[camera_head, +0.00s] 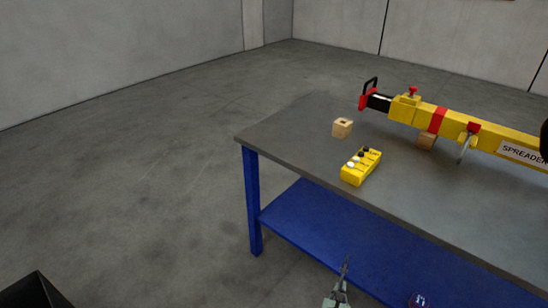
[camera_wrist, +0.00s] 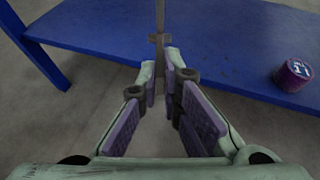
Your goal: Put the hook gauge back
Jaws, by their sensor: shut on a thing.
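My gripper (camera_head: 340,290) is at the bottom of the head view, in front of the table and low by its blue lower shelf. In the wrist view my gripper (camera_wrist: 162,72) is shut on a thin dark rod with a short crosspiece, which I take to be the hook gauge (camera_wrist: 160,22). The gauge points away from the fingers. In the head view the gauge (camera_head: 345,265) shows as a short thin dark piece above the fingers. Its far end is cut off in the wrist view.
On the grey tabletop (camera_head: 300,135) stand a wooden block with a dark hole (camera_head: 342,130), a yellow box with knobs (camera_head: 361,167) and a long yellow spreader (camera_head: 450,122). A dark purple can (camera_wrist: 293,75) stands on the blue shelf (camera_wrist: 220,50). A black bin (camera_head: 35,292) is at lower left.

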